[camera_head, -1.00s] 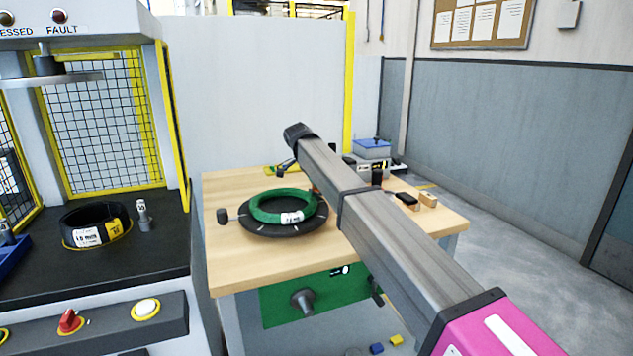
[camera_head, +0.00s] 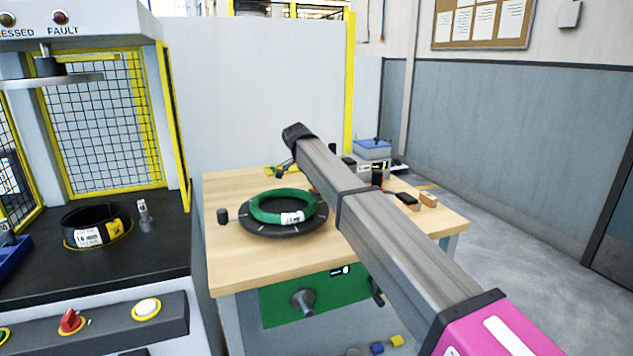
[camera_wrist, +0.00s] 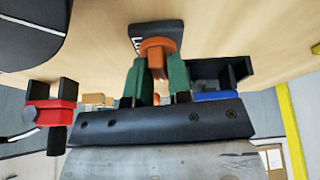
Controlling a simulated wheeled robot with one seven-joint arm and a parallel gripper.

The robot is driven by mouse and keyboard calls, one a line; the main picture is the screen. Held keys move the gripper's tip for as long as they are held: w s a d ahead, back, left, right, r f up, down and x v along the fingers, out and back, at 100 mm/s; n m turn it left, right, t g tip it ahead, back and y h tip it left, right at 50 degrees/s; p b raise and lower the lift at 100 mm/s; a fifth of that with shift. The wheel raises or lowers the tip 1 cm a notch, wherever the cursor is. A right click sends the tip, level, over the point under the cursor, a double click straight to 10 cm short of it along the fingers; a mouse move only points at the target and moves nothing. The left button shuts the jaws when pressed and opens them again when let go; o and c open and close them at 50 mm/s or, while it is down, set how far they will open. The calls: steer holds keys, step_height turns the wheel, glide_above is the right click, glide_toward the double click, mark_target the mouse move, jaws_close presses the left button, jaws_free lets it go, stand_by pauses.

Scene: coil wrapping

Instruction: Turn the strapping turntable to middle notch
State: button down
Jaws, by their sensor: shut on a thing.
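The strapping turntable (camera_head: 284,231) is a dark round disc with pale marks on the table. A green coil (camera_head: 268,214) with a white label lies flat on it, and a black knob (camera_head: 223,216) on a thin rod sticks out at its left. The disc's edge shows at top left of the wrist view (camera_wrist: 28,28). My gripper (camera_wrist: 157,72) has its green fingers shut on an orange peg (camera_wrist: 157,46), next to a black piece with partly hidden white lettering (camera_wrist: 160,30). In the head view my arm hides most of this grip. I cannot tell the turntable's notch.
A red clamp-like tool with black jaws (camera_wrist: 50,106) is beside my gripper. Black and wooden blocks (camera_head: 407,201) and a blue-topped box (camera_head: 372,149) stand at the table's right and back. A caged press (camera_head: 100,115) stands left. The table's (camera_head: 240,268) front left is clear.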

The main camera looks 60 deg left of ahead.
steer(key=shift+s+a+r, duration=0.1)
steer(key=shift+s+a, duration=0.1)
steer(key=shift+a, duration=0.3)
steer(key=shift+s+a+r, duration=0.1)
steer(key=shift+s+a, duration=0.05)
steer(key=shift+a, duration=0.35)
steer(key=c, duration=1.1)
jaws_free()
steer(key=shift+s+f, duration=0.1)
steer(key=shift+f, duration=0.05)
steer(key=shift+w+d+f, duration=0.1)
steer(key=shift+w+d, duration=0.2)
steer(key=shift+d, duration=0.2)
steer(key=v, duration=1)
steer(key=shift+r, duration=0.35)
steer(key=shift+s+d, duration=0.1)
